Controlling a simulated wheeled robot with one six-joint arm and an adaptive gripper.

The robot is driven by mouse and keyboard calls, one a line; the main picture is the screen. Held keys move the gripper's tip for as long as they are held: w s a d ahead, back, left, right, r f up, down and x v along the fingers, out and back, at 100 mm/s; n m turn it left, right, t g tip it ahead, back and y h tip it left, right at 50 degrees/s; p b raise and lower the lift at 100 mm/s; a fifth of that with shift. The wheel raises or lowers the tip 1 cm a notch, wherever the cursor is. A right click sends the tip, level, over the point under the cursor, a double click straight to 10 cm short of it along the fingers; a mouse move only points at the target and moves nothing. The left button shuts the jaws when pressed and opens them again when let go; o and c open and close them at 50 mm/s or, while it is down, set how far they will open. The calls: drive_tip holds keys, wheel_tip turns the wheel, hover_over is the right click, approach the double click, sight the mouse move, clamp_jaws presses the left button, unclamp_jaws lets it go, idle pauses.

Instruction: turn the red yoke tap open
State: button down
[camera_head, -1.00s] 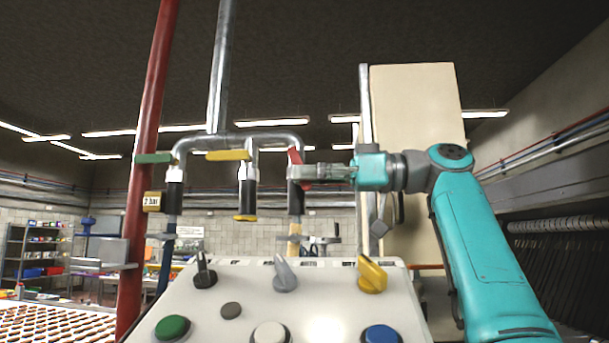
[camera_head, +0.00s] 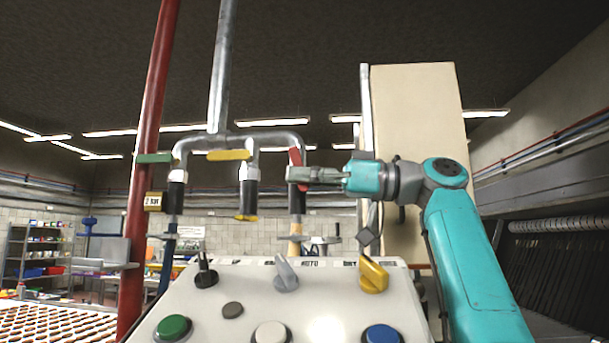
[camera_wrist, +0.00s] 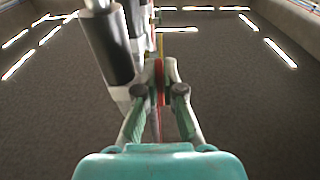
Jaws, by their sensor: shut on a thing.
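The red tap lever (camera_head: 295,157) is on the right-hand branch of the yoke pipe (camera_head: 262,137). In the head view it stands steeply, close to in line with its pipe, and its lower part is hidden by my fingers. My gripper (camera_head: 300,175) reaches in from the right and is shut on the red lever. In the wrist view the lever (camera_wrist: 159,82) shows as a thin red strip between the fingertips (camera_wrist: 159,88). The green lever (camera_head: 154,158) and the yellow lever (camera_head: 229,155) lie level on the other two branches.
Dark hose sleeves (camera_head: 249,193) hang below the taps, close to my fingers. A red upright pipe (camera_head: 147,170) stands at the left. The sloped control panel (camera_head: 245,290) with knobs and buttons is below. A cream cabinet (camera_head: 415,120) stands behind my arm.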

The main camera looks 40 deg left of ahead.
drive_tip(key=shift+y, duration=0.3)
drive_tip(key=c, duration=1.6)
unclamp_jaws()
drive_tip(key=v, duration=1.2)
